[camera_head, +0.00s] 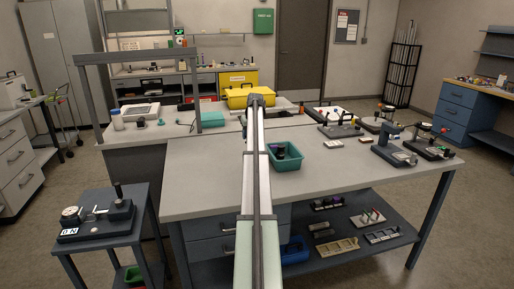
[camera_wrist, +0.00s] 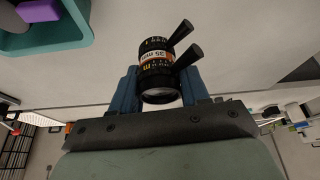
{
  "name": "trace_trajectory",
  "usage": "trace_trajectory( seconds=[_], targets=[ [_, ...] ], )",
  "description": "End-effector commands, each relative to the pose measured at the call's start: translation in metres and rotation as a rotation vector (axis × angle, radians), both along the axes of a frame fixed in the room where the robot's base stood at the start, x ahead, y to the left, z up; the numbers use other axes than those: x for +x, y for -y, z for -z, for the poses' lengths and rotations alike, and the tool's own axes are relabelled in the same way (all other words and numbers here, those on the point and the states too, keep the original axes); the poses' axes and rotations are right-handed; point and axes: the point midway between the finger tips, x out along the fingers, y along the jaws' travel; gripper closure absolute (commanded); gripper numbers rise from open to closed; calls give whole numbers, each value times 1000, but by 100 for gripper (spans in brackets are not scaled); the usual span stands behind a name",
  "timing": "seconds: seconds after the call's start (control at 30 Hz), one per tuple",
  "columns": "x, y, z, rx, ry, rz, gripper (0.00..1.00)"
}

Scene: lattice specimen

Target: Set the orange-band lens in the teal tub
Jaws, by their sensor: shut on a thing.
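The orange-band lens (camera_wrist: 156,62) is a black barrel with white markings, an orange band and two black levers. My gripper (camera_wrist: 160,88) has its blue fingers shut on it, one on each side, in the wrist view. The teal tub (camera_head: 288,165) stands on the grey table just right of my arm in the head view, with dark items inside. A teal tub with a purple block and a dark item in it also shows at the upper left of the wrist view (camera_wrist: 78,46), apart from the lens. In the head view my arm hides the lens and my fingers.
A yellow case (camera_head: 240,97) stands behind my arm. Several devices on dark bases, such as a grey one (camera_head: 394,155), stand at the table's right. The grey tabletop (camera_head: 335,185) is clear to the front right of the tub.

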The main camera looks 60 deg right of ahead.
Motion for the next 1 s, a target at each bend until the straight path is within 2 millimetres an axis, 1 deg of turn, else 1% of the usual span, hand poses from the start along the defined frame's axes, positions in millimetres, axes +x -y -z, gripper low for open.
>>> trace_trajectory(
  seconds=[0.07, 0.17, 0.27, 0.3, 0.4, 0.47, 0.5, 0.6, 0.67, 0.7, 0.8, 0.9, 1.0],
  targets=[
    [-12, 8, -5, -1, 0, 14, 90],
    [-37, 22, -9, -2, 1, 42, 90],
    [-73, 36, -12, -6, 3, 79, 90],
    [-90, 40, -13, -7, 4, 94, 90],
    [-129, 45, -16, -11, 8, 132, 90],
    [-150, 46, -16, -11, 10, 150, 90],
    [-162, 44, -17, -11, 12, 160, 90],
    [-187, 36, -17, -9, 13, 175, 90],
    [-194, 27, -16, -8, 13, 170, 90],
    [-194, 21, -15, -6, 13, 163, 90],
    [-196, 13, -13, -2, 10, 145, 90],
    [-195, 12, -10, 3, 3, 123, 90],
    [-195, 12, -1, 1, 1, 114, 90]
  ],
)
